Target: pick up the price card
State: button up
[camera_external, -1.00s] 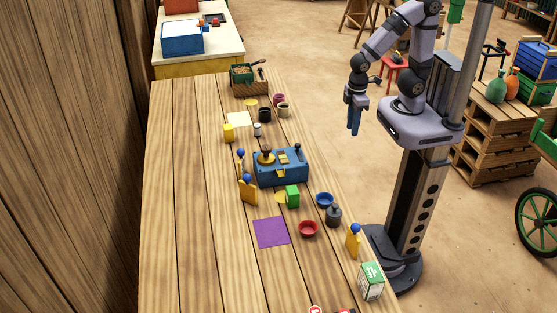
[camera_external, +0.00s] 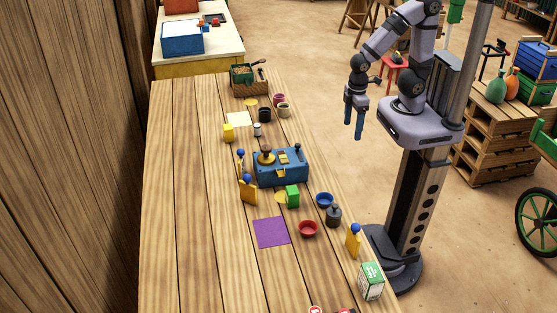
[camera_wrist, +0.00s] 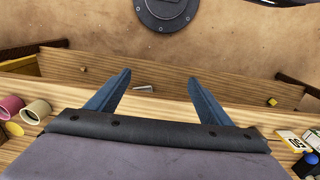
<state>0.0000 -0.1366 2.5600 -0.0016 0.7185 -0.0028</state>
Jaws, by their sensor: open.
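My gripper (camera_external: 360,122) hangs over the floor to the right of the table, pointing down, with its blue fingers apart and nothing between them. In the camera_wrist view my gripper (camera_wrist: 155,85) also shows spread and empty. A small yellow-and-white card (camera_wrist: 293,140) with dark marks, likely the price card, stands at the right edge of the camera_wrist view, well away from the fingers. A blue ball (camera_wrist: 312,158) is beside it. In the camera_external view a yellow piece with a blue knob (camera_external: 353,240) stands at the table's right edge; I cannot tell for certain that it is the card.
The wooden table (camera_external: 190,220) holds a blue scale (camera_external: 285,167), a red bowl (camera_external: 308,229), a blue bowl (camera_external: 325,199), a dark jar (camera_external: 334,217), a green-and-white box (camera_external: 371,281) and a purple mat (camera_external: 271,231). The table's left side is clear.

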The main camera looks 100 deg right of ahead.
notch_tip(320, 180, up, 4)
jog(key=w+a+f+n+t+h+b, duration=0.2)
jog(key=w+n+h+b, duration=0.35)
jog(key=w+n, duration=0.55)
jog(key=w+a+n+t+h+b, duration=0.25)
jog(key=w+a+n+t, duration=0.3)
jog(key=a+n, duration=0.6)
jog(key=s+a+r+n+t+y+b, duration=0.1)
jog(key=s+a+n+t+y+b, duration=0.35)
jog(key=a, duration=1.15)
jog(key=s+a+r+n+t+y, duration=0.2)
jog(key=a+n+t+y, duration=0.35)
jog(key=a+n, duration=0.75)
jog(key=m, duration=0.3)
send_near(353, 240)
jog(key=w+f, duration=0.1)
jog(key=w, duration=0.1)
jog(key=shift+t, duration=0.25)
jog(key=shift+w+a+f+p, duration=0.1)
jog(key=shift+w+p, duration=0.4)
jog(key=shift+w, duration=1.35)
jog(key=shift+w+a+f+p, duration=0.1)
jog(key=shift+w+p, duration=0.35)
jog(key=shift+w, duration=1.4)
